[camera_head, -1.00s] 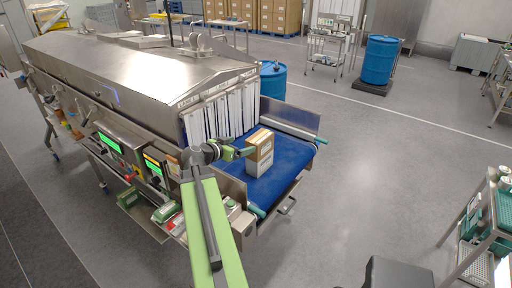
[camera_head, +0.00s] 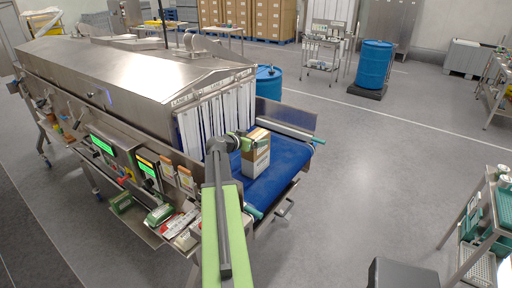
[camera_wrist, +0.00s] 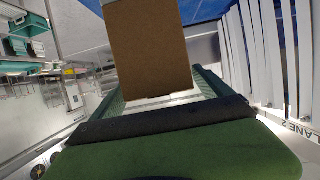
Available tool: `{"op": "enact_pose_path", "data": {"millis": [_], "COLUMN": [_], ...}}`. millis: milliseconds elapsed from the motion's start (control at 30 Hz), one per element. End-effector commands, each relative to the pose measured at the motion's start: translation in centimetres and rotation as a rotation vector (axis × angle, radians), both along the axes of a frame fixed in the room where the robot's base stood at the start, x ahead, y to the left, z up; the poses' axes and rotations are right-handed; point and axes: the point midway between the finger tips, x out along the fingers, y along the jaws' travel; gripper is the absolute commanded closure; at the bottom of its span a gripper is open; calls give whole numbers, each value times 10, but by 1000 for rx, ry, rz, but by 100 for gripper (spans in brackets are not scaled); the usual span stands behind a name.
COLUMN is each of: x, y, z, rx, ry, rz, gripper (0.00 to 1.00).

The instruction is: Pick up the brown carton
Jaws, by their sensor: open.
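The brown carton (camera_head: 257,155) stands upright on the blue conveyor belt, just outside the tunnel's strip curtain. It has a pale lower part and a light band on top. My gripper (camera_head: 242,143) is at the carton's left side in the head view, partly hidden by my arm. In the wrist view the carton's plain brown face (camera_wrist: 147,48) fills the upper middle. My open green fingers (camera_wrist: 160,82) show on either side of it. I cannot tell whether they touch it.
The white strip curtain (camera_head: 215,115) hangs close behind my gripper. Side rails edge the blue belt (camera_head: 290,155). Small boxes (camera_head: 180,222) lie on a tray by the control panels. Blue drums (camera_head: 374,62) stand farther back.

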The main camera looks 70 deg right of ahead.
Motion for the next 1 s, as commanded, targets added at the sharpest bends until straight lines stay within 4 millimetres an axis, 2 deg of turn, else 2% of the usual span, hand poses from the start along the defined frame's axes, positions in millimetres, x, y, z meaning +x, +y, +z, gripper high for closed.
{"op": "enact_pose_path", "data": {"millis": [33,100,333,1000], "x": [-1,-3,-5,-3], "y": [-12,-19,-20,-19], "z": [-7,-10,-8,-8], "rx": [0,1,0,0], "ry": [-1,-1,0,-1], "rz": [0,0,1,2], "gripper": [11,11,12,100]}}
